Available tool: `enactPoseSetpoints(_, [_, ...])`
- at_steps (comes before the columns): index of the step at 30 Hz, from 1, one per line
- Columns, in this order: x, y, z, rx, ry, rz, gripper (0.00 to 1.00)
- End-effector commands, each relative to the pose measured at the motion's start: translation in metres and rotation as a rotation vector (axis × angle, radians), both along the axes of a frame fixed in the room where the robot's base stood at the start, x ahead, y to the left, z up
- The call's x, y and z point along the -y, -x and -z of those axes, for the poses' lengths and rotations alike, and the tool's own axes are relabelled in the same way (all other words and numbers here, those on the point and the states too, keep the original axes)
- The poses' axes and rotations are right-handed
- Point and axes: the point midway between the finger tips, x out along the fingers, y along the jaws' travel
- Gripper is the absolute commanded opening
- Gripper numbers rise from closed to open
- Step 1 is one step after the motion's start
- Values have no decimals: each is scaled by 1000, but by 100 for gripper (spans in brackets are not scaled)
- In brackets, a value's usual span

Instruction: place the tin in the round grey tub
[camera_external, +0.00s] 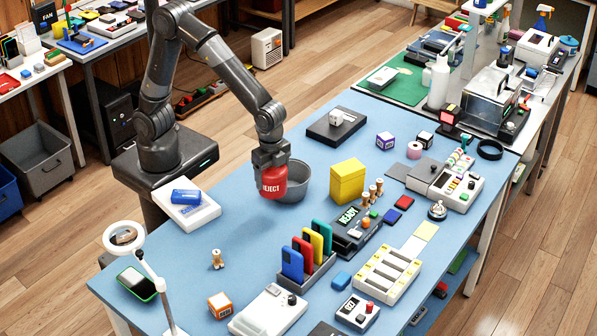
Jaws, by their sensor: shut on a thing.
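My gripper (270,160) points down and is shut on a red rounded tin (272,186) with white lettering that reads roughly "EJECT". The round grey tub (297,187) stands on the blue table just right of and behind the tin in the picture. The tin covers the tub's left part. The tin looks upright, and I cannot tell how high it is above the table. The inside of the tub is mostly hidden.
A yellow box (347,182) stands right of the tub, and a black scale (336,127) lies behind it. A white tray with a blue block (186,197) is at the left. A rack of coloured phones (305,258) stands in front. Blue table between them is clear.

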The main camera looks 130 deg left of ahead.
Motion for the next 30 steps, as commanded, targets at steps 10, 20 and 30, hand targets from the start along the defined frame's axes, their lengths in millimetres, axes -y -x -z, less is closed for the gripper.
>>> enactPoseSetpoints(10, [-102, 28, 1, 1, 0, -4, 16])
enactPoseSetpoints(20, [-121, 38, 31, -5, 2, 2, 16])
enactPoseSetpoints(30, [-121, 36, 70, 0, 1, 2, 16])
